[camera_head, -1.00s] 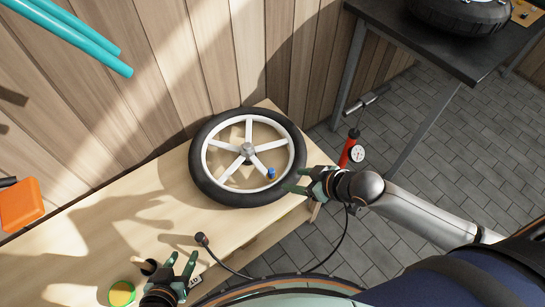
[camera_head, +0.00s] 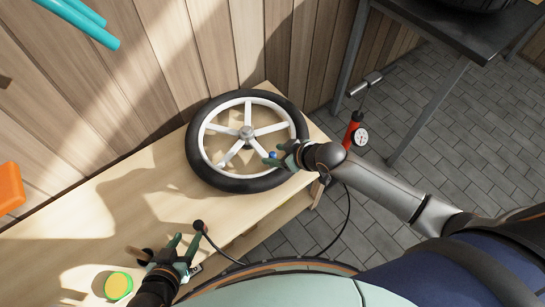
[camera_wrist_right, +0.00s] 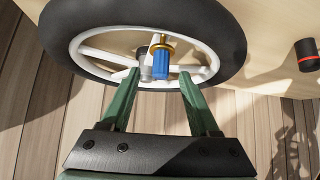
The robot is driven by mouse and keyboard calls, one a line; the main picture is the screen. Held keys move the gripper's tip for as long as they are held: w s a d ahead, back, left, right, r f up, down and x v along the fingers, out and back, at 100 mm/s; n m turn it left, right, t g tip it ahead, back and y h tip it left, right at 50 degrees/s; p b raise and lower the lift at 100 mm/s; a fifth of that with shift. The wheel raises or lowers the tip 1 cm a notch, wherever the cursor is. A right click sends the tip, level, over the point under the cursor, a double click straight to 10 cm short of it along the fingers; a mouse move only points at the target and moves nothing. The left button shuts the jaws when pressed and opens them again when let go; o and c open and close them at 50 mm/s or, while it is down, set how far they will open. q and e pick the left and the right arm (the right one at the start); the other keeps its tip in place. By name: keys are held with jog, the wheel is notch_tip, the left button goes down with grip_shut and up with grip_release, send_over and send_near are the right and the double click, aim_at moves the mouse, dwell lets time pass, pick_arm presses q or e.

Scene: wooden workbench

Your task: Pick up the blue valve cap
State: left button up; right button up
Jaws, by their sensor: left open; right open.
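The blue valve cap (camera_head: 273,155) sits on a brass valve stem at the inner rim of the wheel (camera_head: 204,169). In the right wrist view the blue cap (camera_wrist_right: 160,78) shows just ahead of and between my open fingers, with the brass part above it in the picture. My right gripper (camera_head: 276,158) is open around or just short of the cap; it also shows in the right wrist view (camera_wrist_right: 158,85), and I see no clear contact. My left gripper (camera_head: 184,247) is open and empty over the front of the bench, away from the wheel.
The wheel lies flat on the wooden bench (camera_head: 110,205). A black hose end (camera_head: 198,226) lies near my left gripper, with a yellow-green round tin (camera_head: 118,286) further left. A red pump with a gauge (camera_head: 353,130) stands on the floor to the right.

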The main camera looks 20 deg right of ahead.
jog(key=shift+x, duration=0.95)
grip_shut()
